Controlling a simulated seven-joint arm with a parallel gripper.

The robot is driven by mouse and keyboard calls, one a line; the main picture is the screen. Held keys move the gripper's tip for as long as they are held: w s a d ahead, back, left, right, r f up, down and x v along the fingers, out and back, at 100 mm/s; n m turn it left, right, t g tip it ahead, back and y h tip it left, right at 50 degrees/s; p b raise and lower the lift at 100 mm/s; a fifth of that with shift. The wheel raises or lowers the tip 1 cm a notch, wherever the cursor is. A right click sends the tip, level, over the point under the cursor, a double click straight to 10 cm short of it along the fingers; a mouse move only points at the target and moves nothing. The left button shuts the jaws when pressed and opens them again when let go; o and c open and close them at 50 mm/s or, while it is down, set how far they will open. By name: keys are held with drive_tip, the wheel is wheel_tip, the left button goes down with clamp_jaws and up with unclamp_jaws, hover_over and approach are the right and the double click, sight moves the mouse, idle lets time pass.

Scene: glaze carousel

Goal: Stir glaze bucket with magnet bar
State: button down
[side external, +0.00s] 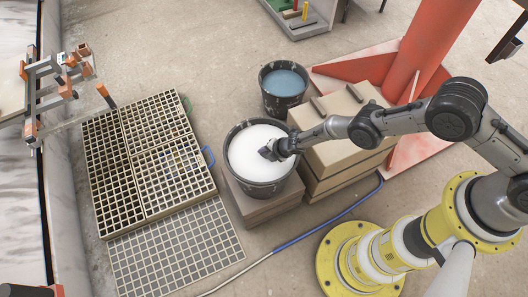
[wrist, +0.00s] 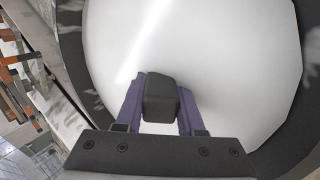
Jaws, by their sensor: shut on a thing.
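The glaze bucket (side external: 264,190) is a dark, speckled bucket on a low brown block. It is filled nearly to the rim with white glaze (side external: 246,148). My gripper (side external: 268,152) is over the right half of the white surface, inside the rim outline. In the wrist view, my gripper's purple fingers (wrist: 161,102) are closed on both sides of a dark block, which I take for the magnet bar (wrist: 160,98). The glaze (wrist: 215,50) fills most of that view, with the dark bucket rim (wrist: 311,75) around it. Whether the bar's lower end is in the glaze is hidden.
A second bucket (side external: 283,103) with blue-grey liquid stands behind. Stacked tan boxes (side external: 335,150) and an orange-red column (side external: 425,45) are at the right. Gridded racks (side external: 150,150) lie at the left. A blue hose (side external: 330,218) crosses the floor in front.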

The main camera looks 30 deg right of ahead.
drive_tip(key=shift+w+r, duration=0.1)
drive_tip(key=shift+s+d+r, duration=0.1)
drive_tip(key=shift+s+r, duration=0.15)
drive_tip(key=shift+r, duration=0.4)
drive_tip(key=v, duration=1.2)
drive_tip(key=shift+s+d, duration=0.15)
idle(0.3)
idle(0.5)
wheel_tip(320, 180, up, 5)
idle(0.6)
